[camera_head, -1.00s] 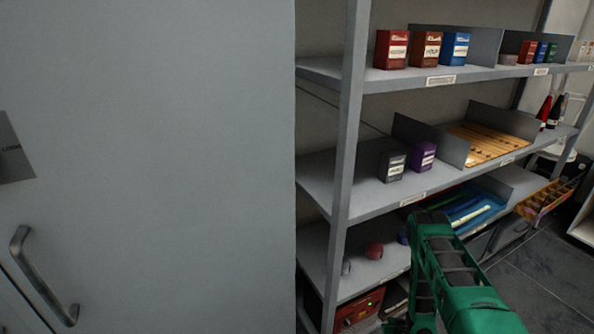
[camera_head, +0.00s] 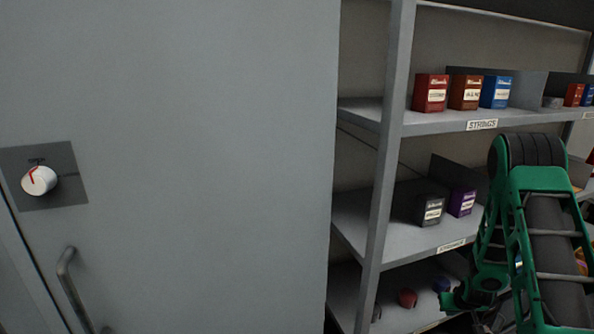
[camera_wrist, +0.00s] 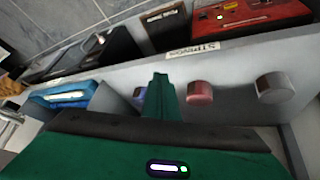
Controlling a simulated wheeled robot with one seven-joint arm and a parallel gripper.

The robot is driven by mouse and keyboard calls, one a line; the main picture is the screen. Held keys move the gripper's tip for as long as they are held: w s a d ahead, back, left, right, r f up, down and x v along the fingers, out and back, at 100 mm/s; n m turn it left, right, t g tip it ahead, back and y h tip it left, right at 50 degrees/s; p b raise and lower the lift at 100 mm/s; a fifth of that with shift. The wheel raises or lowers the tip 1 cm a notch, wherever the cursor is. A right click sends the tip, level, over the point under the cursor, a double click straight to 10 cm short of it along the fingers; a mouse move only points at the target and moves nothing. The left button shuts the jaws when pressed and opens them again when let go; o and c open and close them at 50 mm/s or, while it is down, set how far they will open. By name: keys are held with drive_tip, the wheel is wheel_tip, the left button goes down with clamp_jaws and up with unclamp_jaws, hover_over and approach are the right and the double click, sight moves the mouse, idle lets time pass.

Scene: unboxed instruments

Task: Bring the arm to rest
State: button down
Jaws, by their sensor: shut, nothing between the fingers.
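My green arm (camera_head: 540,215) is folded at the right of the head view, its bend high in front of the shelf unit. It hides part of the middle and lower shelves. My gripper (camera_wrist: 158,95) shows in the wrist view as narrow green fingers pressed together, shut with nothing between them. It points over a shelf with a red knob-like object (camera_wrist: 199,93) and a grey one (camera_wrist: 273,88) beside it. I cannot see any contact with them.
A grey cabinet door (camera_head: 190,120) with a handle (camera_head: 72,285) and a white-and-red dial (camera_head: 39,180) fills the left. A shelf post (camera_head: 388,160) stands left of my arm. Small boxes sit on the shelves, including a red one (camera_head: 430,93) and a purple one (camera_head: 461,202).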

drive_tip(key=s+a+r+m+g, duration=0.1)
drive_tip(key=s+r+g, duration=0.1)
drive_tip(key=s+r, duration=0.8)
drive_tip(key=s+a+r+m+g, duration=0.1)
drive_tip(key=s+r, duration=0.4)
drive_tip(key=r, duration=0.9)
drive_tip(key=s+a+r+m+g, duration=0.1)
drive_tip(key=s+a+r, duration=0.2)
drive_tip(key=s, duration=0.5)
drive_tip(key=s+a+r+g+y, duration=0.1)
drive_tip(key=s+a+r, duration=0.2)
drive_tip(key=s, duration=0.5)
drive_tip(key=s+a+r+m+y, duration=0.1)
drive_tip(key=s+a+r, duration=0.2)
drive_tip(key=s, duration=0.6)
wheel_tip(320, 180, up, 2)
drive_tip(key=shift+r+m+g, duration=0.1)
drive_tip(key=shift+m+g, duration=0.2)
drive_tip(key=shift+g, duration=0.1)
drive_tip(key=shift+s, duration=0.1)
drive_tip(key=shift+w+f, duration=0.25)
drive_tip(key=shift+w, duration=0.35)
